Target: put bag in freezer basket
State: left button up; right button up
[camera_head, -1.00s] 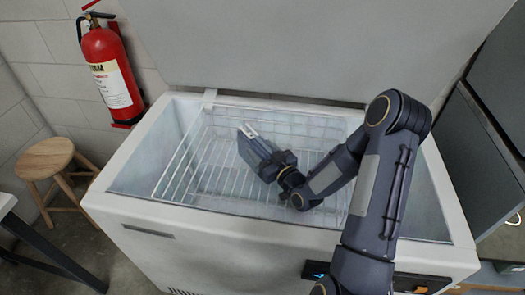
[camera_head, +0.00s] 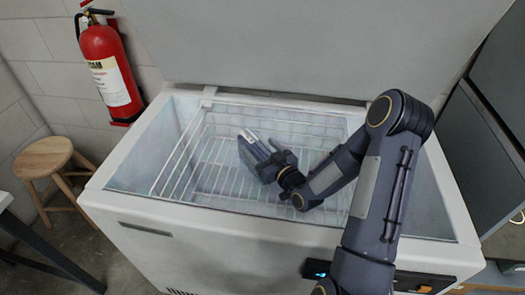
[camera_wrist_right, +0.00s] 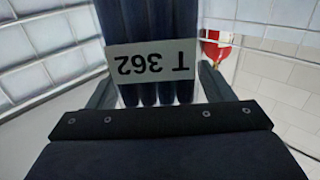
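The bag is a dark blue, ribbed bundle (camera_wrist_right: 160,25) with a white label that reads "T 362", upside down in the right wrist view. It lies between the two fingers of my right gripper (camera_wrist_right: 158,85), which is shut on it. In the head view the bag (camera_head: 250,152) is at the tip of my right gripper (camera_head: 265,158), tilted, inside the outline of the white wire freezer basket (camera_head: 205,180). Its height above the basket floor is hard to tell. The basket sits inside the open chest freezer (camera_head: 260,245). My left gripper is not in view.
The freezer lid (camera_head: 300,50) stands open at the back. The freezer's front rim runs below my right arm. A red fire extinguisher (camera_head: 108,70) hangs on the wall at left, above a wooden stool (camera_head: 45,160). Dark cabinets (camera_head: 470,150) stand at right.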

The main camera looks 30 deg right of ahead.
jog(key=shift+r+p, duration=0.6)
jog(key=shift+p, duration=0.2)
jog(key=shift+s+r+p, duration=0.15)
jog(key=shift+r+p, duration=0.05)
jog(key=shift+p, duration=0.2)
jog(key=s+r+m+g+h+b, duration=0.1)
jog(key=s+r+g, duration=0.25)
jog(key=s, duration=0.35)
jog(key=s+r+g+h, duration=0.2)
jog(key=s+r+g, duration=0.15)
jog(key=s, duration=0.25)
jog(key=s+a+r+g+y, duration=0.1)
jog(key=s+a, duration=0.1)
jog(key=s, duration=0.3)
jog(key=s+a+r+m+g+y, duration=0.1)
jog(key=s+a+g, duration=0.1)
jog(key=s, duration=0.4)
jog(key=s+a+r+m+g+y, duration=0.1)
jog(key=s+a+g+y, duration=0.1)
jog(key=s+a, duration=0.2)
jog(key=shift+s+a, duration=0.25)
jog(key=shift+s, duration=0.95)
jog(key=shift+f, duration=0.1)
